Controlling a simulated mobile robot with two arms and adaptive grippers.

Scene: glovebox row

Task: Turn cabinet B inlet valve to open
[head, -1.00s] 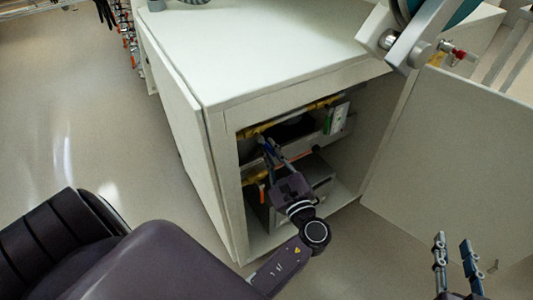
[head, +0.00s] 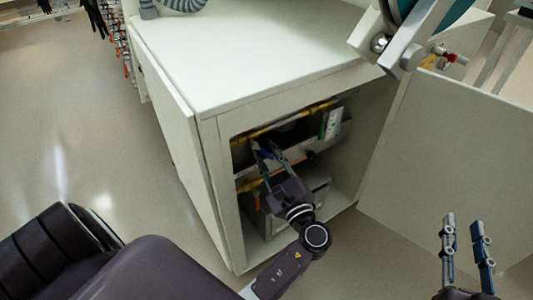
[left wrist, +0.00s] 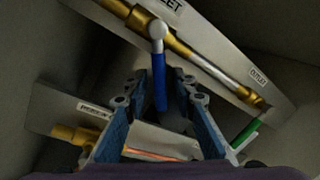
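The inlet valve has a blue lever (left wrist: 159,80) on a brass pipe (left wrist: 190,48), under a partly cut-off label ending in "ET" (left wrist: 167,4). The lever hangs straight down in the left wrist view, across the pipe. My left gripper (left wrist: 157,90) is open, with one finger on each side of the lever; I cannot tell whether either touches it. In the head view my left gripper (head: 267,150) reaches into the open cabinet (head: 208,150), hiding most of the lever. My right gripper (head: 468,222) is open and empty at the lower right.
A green lever (left wrist: 246,134) sits near the "OUTLET" label (left wrist: 259,76). A lower panel (left wrist: 60,105) carries another brass fitting. The open cabinet door (head: 450,160) stands at the right. The cabinet frame is close around my left arm.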

